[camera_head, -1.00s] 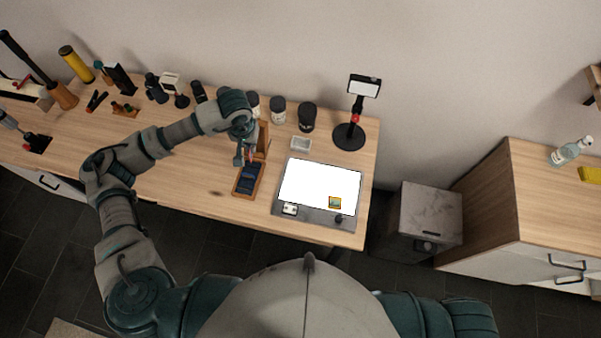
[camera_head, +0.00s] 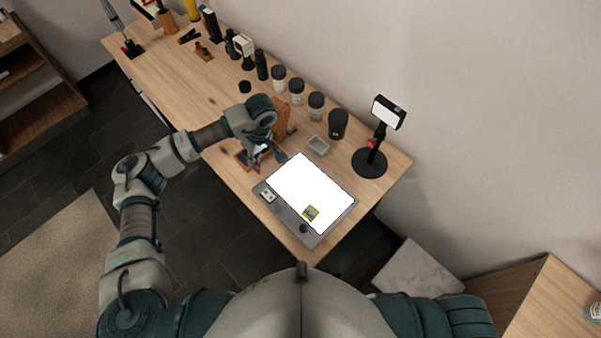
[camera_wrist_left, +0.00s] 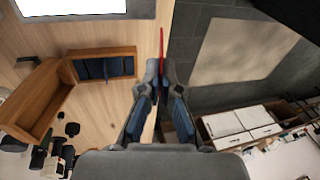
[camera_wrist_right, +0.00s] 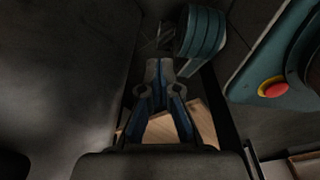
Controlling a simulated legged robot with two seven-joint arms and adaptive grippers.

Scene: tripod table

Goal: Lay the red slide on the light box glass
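My left gripper (camera_wrist_left: 160,68) is shut on a thin red piece, the red slide (camera_wrist_left: 161,45), seen edge-on between the fingertips. In the head view the left gripper (camera_head: 261,153) is over the slide tray's area, left of the light box, and largely hides the slide. The light box has a bright white glass (camera_head: 305,181) in a grey frame (camera_head: 290,216).
A wooden tray with dark slots (camera_wrist_left: 105,68) lies beside the light box, next to an open wooden box (camera_wrist_left: 37,98). Most of the glass is clear.

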